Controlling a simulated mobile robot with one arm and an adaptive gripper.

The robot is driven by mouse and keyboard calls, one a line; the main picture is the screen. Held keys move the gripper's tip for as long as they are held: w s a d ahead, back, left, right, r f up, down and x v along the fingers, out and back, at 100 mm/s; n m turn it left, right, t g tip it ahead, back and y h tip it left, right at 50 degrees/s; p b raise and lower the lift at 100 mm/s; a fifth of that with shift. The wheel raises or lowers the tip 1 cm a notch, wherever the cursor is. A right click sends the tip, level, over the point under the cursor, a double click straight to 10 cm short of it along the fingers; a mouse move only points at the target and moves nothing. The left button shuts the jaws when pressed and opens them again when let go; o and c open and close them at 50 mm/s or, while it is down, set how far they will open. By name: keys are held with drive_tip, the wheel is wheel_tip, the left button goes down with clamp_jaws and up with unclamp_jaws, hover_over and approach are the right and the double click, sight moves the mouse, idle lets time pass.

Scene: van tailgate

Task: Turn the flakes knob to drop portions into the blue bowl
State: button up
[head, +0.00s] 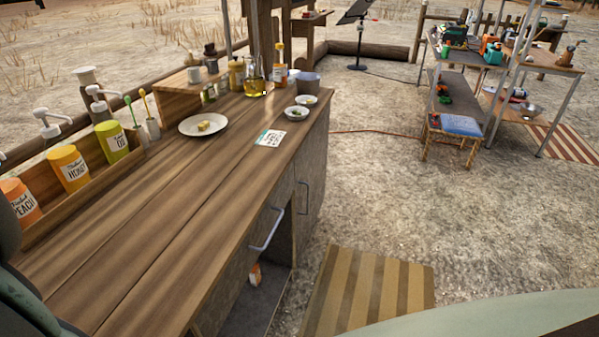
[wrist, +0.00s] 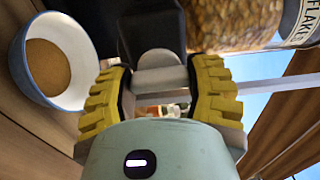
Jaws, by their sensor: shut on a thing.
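In the wrist view, my gripper (wrist: 160,82) has two ridged yellow fingers, one on each side of a light grey knob (wrist: 160,78). The gripper is shut on this knob, in front of a dark housing (wrist: 150,28). A clear container of golden-brown flakes (wrist: 235,22) sits beyond, with part of a "FLAKE" label (wrist: 302,22) at the upper right. The bowl (wrist: 86,62), pale inside with a blue outside, is at the left, apart from the fingers. A brown round layer (wrist: 48,65) shows in it. The head view shows neither the gripper, the dispenser nor the bowl.
In the head view, a wooden counter (head: 150,240) holds pump bottles (head: 70,168) along its left edge, a plate (head: 203,124), small bowls (head: 296,113) and a card (head: 270,138). Its middle is clear. A shelf rack (head: 510,70) stands far right. Open ground lies between.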

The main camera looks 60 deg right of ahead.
drive_tip(key=o, duration=1.2)
